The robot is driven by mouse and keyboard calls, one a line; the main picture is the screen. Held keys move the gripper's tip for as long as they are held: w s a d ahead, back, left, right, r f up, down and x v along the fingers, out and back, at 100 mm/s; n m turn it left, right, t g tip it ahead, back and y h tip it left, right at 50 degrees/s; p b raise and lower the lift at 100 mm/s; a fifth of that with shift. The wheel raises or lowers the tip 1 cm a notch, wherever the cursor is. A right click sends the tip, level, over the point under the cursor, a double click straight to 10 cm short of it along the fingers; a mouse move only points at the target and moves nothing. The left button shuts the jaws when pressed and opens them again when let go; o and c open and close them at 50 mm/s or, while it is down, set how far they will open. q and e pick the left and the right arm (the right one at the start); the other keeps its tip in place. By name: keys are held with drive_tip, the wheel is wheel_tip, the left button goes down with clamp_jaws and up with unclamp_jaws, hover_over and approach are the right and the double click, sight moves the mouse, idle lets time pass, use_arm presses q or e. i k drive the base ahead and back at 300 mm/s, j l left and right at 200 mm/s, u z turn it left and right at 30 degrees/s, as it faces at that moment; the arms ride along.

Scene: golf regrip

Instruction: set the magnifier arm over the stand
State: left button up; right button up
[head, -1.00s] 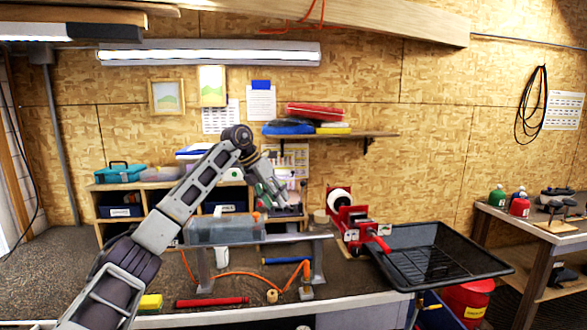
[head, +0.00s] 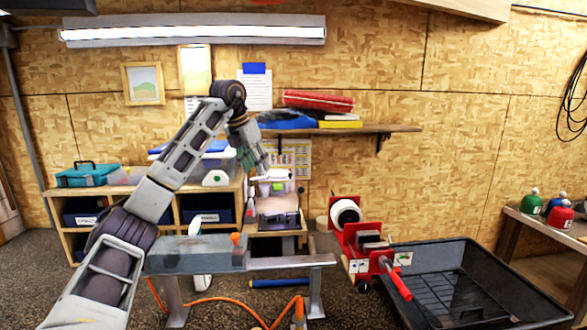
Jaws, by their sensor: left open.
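My left gripper (head: 256,160) is open and points down in front of the back shelf, with nothing between its fingers that I can make out. My left arm comes in from the lower left and bends at a raised joint. I cannot pick out a magnifier arm for certain. A metal stand (head: 290,262) with a flat bar on legs is in the lower middle, below my gripper. A grey-blue block (head: 195,255) lies on its left part with a small orange piece on top. My right gripper is not in view.
A red clamp device (head: 362,245) with a white roll stands right of the stand. A black tray (head: 470,285) is at the lower right. Wooden cubbies (head: 160,212) with bins stand behind my arm. An orange hose (head: 215,299) runs under the stand.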

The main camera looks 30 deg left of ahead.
sight(273, 174)
drive_tip(key=i+j, duration=0.2)
drive_tip(key=i, duration=0.25)
drive_tip(key=i+j, duration=0.2)
drive_tip(key=i, duration=0.2)
